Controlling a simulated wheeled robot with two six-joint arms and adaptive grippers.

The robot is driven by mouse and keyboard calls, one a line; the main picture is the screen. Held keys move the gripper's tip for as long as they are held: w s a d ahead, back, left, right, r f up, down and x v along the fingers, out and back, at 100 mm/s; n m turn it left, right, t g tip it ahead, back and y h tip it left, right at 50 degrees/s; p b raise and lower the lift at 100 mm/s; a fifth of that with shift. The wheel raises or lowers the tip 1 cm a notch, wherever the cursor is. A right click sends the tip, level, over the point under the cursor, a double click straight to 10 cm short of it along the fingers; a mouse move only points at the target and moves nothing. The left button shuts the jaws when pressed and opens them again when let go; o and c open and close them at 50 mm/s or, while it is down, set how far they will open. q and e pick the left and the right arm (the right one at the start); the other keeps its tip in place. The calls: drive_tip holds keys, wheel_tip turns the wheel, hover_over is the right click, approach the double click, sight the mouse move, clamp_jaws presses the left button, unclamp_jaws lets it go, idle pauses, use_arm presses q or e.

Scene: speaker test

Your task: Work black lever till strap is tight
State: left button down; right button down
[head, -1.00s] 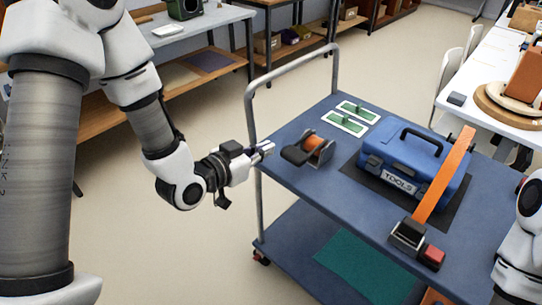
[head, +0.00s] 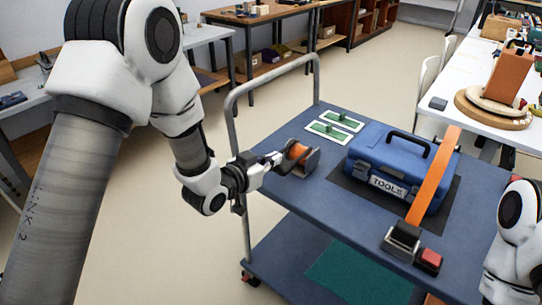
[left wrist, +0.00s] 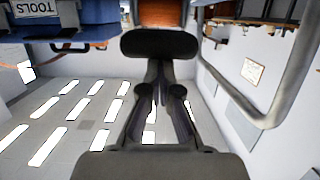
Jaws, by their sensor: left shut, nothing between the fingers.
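An orange strap (head: 432,180) runs over the blue toolbox (head: 388,165) on the blue cart, down to a black-and-silver buckle (head: 402,240). A ratchet with an orange spool (head: 298,151) stands at the cart's left end. My left gripper (head: 276,160) is shut and empty, its fingertips right beside this ratchet. The black lever cannot be made out clearly in the head view. In the left wrist view a wide black bar, probably the lever (left wrist: 160,44), lies just beyond the fingertips (left wrist: 160,75); touching or apart, I cannot tell. My right gripper is out of view.
A red block (head: 428,261) sits beside the buckle. Two green-and-white cards (head: 330,130) lie behind the ratchet. The cart's grey handle rail (head: 232,120) stands near my left arm. A white table (head: 480,90) with several objects is at the back right.

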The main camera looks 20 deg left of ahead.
use_arm(q)
drive_tip(key=shift+f+b, duration=0.3)
drive_tip(key=shift+b, duration=0.15)
drive_tip(key=f+t+b, duration=0.1)
drive_tip(key=f+b, duration=0.1)
drive_tip(key=b, duration=0.3)
drive_tip(key=f+t+h+b, duration=0.1)
drive_tip(key=f+t+b, duration=0.1)
drive_tip(key=b, duration=0.3)
drive_tip(key=shift+s+f+b, duration=0.2)
drive_tip(key=shift+f+b, duration=0.2)
drive_tip(key=shift+f, duration=0.1)
drive_tip(key=shift+f+t, duration=0.25)
drive_tip(key=shift+t, duration=0.05)
